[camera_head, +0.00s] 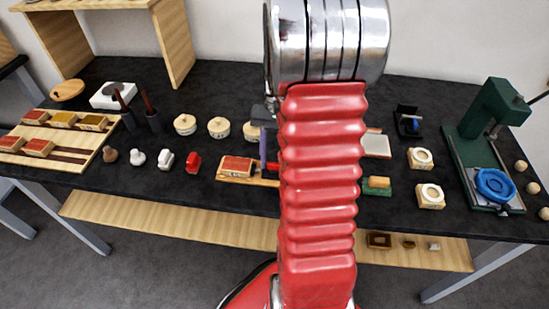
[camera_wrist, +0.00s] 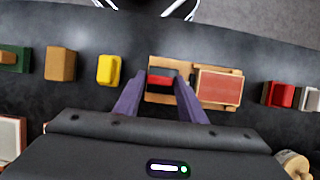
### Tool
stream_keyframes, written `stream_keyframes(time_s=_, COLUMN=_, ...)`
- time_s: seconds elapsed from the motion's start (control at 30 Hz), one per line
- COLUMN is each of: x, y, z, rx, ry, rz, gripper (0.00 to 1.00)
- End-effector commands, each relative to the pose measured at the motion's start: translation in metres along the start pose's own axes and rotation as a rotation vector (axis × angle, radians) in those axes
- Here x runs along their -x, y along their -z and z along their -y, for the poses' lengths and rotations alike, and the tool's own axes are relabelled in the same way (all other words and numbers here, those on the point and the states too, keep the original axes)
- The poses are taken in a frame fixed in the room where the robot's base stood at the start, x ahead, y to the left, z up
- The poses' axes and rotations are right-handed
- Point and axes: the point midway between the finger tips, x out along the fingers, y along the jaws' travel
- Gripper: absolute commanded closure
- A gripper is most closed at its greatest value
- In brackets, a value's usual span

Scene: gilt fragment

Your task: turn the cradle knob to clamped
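The wooden cradle (camera_wrist: 237,106) lies on the dark bench with a red-topped block (camera_wrist: 218,88) in its right part in the wrist view. It also shows in the head view (camera_head: 232,180), left of my arm. At the cradle's left part is a small black and red piece (camera_wrist: 160,82); I cannot tell for certain that it is the knob, nor read its setting. My gripper (camera_wrist: 162,76) has its two purple fingers apart, one on each side of this piece. I cannot tell whether they touch it. In the head view my arm hides most of the gripper.
In the wrist view a yellow block (camera_wrist: 108,69) and a tan block (camera_wrist: 60,64) stand left of the cradle, and a red stamp (camera_wrist: 279,94) right. In the head view round pale pots (camera_head: 219,127) stand behind, and a green press (camera_head: 492,115) at far right.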

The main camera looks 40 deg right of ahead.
Motion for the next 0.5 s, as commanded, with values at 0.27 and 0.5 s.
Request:
stream_keyframes(time_s=0.27, x=-0.0005, y=-0.0005, z=-0.0004, rx=-0.001, ry=-0.001, rz=0.002, gripper=0.48)
stream_keyframes(time_s=0.5, x=0.0012, y=-0.0004, z=-0.0006, rx=-0.001, ry=-0.001, rz=0.002, gripper=0.48)
